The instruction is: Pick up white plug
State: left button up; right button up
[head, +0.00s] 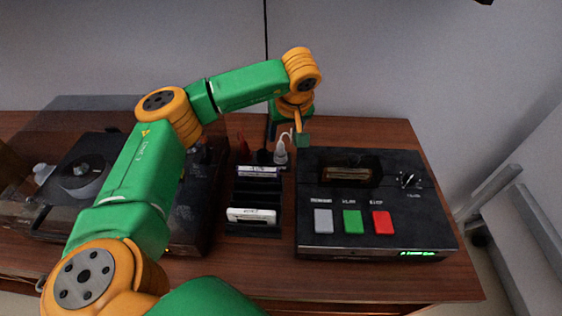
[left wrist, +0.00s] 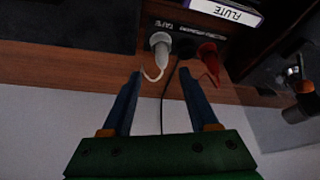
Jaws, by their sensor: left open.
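The white plug (head: 281,155) stands near the back of the wooden table, between the cassette rack and the wall, with a pale cord. In the left wrist view the white plug (left wrist: 160,42) sits beyond the fingertips, roughly in line with the gap between them, its cord curling down toward the gap. My left gripper (left wrist: 159,74) is open, its two blue fingers apart with nothing held. My right gripper is not in view.
A red plug (left wrist: 208,54) and a black plug (left wrist: 183,47) stand beside the white one. A cassette rack (head: 243,199) is in front, a black player (head: 400,215) with coloured buttons to the right. A turntable (head: 82,178) is at left; the wall is close behind.

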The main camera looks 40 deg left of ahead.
aim_at(280, 145)
pick_arm(q)
jog(key=shift+w+a+f, duration=0.15)
jog(key=shift+f, duration=0.45)
jog(key=p+x, duration=0.1)
jog(key=x, duration=0.1)
jog(key=p+x, duration=0.1)
jog(key=x, duration=0.2)
jog(key=shift+a+f, duration=0.15)
jog(key=shift+a, duration=0.1)
jog(key=shift+f, duration=0.35)
grip_shut()
